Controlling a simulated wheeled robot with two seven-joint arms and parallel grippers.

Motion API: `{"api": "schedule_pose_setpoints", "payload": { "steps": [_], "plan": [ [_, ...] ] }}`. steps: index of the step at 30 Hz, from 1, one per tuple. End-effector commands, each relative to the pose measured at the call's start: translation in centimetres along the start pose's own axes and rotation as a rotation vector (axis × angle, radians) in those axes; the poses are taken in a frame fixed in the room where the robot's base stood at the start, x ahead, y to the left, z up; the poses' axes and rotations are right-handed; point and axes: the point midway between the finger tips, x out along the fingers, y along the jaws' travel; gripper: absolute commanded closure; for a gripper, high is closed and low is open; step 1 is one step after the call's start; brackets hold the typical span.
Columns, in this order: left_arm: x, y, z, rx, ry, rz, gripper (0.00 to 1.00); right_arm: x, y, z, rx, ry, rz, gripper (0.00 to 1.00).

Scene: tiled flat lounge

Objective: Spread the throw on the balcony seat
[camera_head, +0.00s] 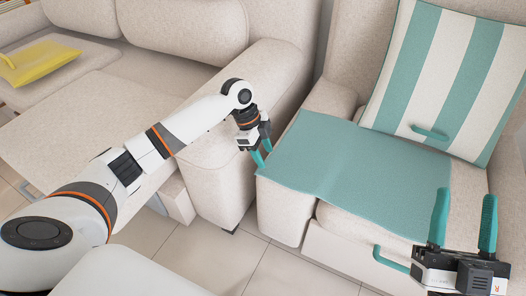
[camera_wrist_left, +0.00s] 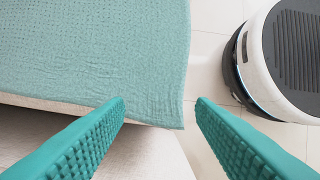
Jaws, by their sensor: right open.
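The teal throw (camera_head: 355,170) lies spread flat over the left armrest and much of the seat of the beige balcony seat (camera_head: 325,228). Its left corner hangs slightly past the armrest. My left gripper (camera_head: 262,153) is by that left corner. In the left wrist view, its fingers (camera_wrist_left: 160,103) are apart, with the throw's corner (camera_wrist_left: 150,85) showing between and beyond the tips. Whether they touch the cloth I cannot tell. My right gripper (camera_head: 463,210) is open and empty in front of the seat's right part, hiding some of it.
A striped teal and white cushion (camera_head: 445,75) with a teal handle leans on the seat's backrest. A teal handle (camera_head: 390,260) sticks out from the seat's front. A beige sofa (camera_head: 80,105) with a yellow cushion (camera_head: 40,62) stands at left. Tiled floor (camera_head: 290,268) is clear in front.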

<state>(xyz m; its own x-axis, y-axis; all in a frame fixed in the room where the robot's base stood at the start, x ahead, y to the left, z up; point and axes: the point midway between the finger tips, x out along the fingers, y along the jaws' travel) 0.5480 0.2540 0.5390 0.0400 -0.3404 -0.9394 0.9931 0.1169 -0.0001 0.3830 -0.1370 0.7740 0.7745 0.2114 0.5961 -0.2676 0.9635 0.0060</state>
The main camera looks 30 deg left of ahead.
Motion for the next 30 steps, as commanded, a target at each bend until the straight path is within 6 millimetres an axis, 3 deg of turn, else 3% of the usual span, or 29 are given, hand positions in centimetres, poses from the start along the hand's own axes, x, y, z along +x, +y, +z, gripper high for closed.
{"api": "schedule_pose_setpoints", "payload": {
  "steps": [8,15,17,23,30],
  "plan": [
    [-0.1,0.0,0.0,0.000,0.000,0.000,0.45,0.0,0.0,0.0,0.000,0.000,0.000,0.45],
    [-5.2,0.1,-1.4,-0.001,0.000,0.003,0.45,0.0,0.0,0.0,0.000,-0.001,0.000,0.45],
    [-5.6,0.0,-1.5,0.000,0.000,0.001,0.45,0.0,0.0,0.0,0.000,0.000,0.000,0.45],
    [-4.1,-0.1,-1.5,-0.001,-0.001,-0.004,0.45,0.0,0.0,0.0,0.000,0.000,0.000,0.45],
    [-0.5,-0.1,-1.5,0.000,-0.001,-0.004,0.45,0.0,0.0,0.0,0.000,0.000,0.000,0.45]
  ]
}}
